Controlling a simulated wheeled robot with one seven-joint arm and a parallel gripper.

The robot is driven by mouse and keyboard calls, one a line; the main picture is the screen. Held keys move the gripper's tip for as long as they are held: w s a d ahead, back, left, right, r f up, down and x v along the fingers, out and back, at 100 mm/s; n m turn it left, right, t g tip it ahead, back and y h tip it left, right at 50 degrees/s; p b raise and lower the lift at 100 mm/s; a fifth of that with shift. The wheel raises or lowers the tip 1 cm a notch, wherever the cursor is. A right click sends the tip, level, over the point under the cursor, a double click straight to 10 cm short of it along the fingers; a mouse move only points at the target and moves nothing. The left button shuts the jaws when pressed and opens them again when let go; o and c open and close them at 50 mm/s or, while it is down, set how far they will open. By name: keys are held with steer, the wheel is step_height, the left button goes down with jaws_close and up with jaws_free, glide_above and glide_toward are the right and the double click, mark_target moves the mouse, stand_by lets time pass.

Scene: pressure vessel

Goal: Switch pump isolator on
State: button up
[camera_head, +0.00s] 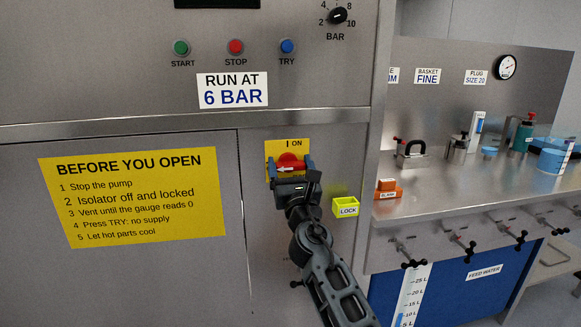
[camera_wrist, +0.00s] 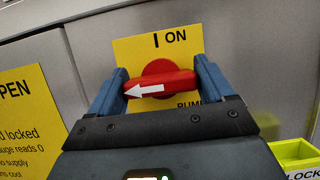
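The pump isolator is a red rotary handle (camera_head: 291,160) on a yellow plate (camera_head: 271,147) on the grey panel, with "I ON" at the top. In the wrist view the red handle (camera_wrist: 161,82) lies about level, and its white arrow points left, not up at "I ON". My gripper (camera_head: 290,168) is at the handle, with one finger beside each end. In the wrist view my gripper (camera_wrist: 159,86) stands wide open around the handle's length. I cannot tell whether the fingers touch the ends. My gripper hides the lower part of the plate.
A yellow LOCK box (camera_head: 346,207) sticks out of the panel to the right of my gripper. A metal counter (camera_head: 440,195) with several items juts out further right. A yellow "BEFORE YOU OPEN" sign (camera_head: 135,195) is flat on the left panel.

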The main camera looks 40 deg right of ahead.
steer(key=c, duration=0.4)
steer(key=shift+c, duration=0.2)
steer(key=shift+m, duration=0.4)
steer(key=m+g+h+b, duration=0.1)
steer(key=m, duration=0.2)
steer(key=shift+m+h+b, duration=0.35)
steer(key=shift+m+h, duration=0.05)
steer(key=m+g, duration=0.1)
steer(key=m, duration=0.2)
steer(key=m+g+h+b, duration=0.1)
steer(key=m+g, duration=0.1)
steer(key=m, duration=0.1)
steer(key=shift+h, duration=0.3)
steer(key=m+g, duration=0.1)
steer(key=m, duration=0.2)
steer(key=m+g, duration=0.2)
steer(key=m, duration=0.2)
steer(key=m+g, duration=0.1)
steer(key=m, duration=0.1)
steer(key=m+y+p, duration=0.1)
steer(key=m, duration=0.1)
steer(key=shift+s+d+f+m+g, duration=0.1)
steer(key=shift+m+g, duration=0.3)
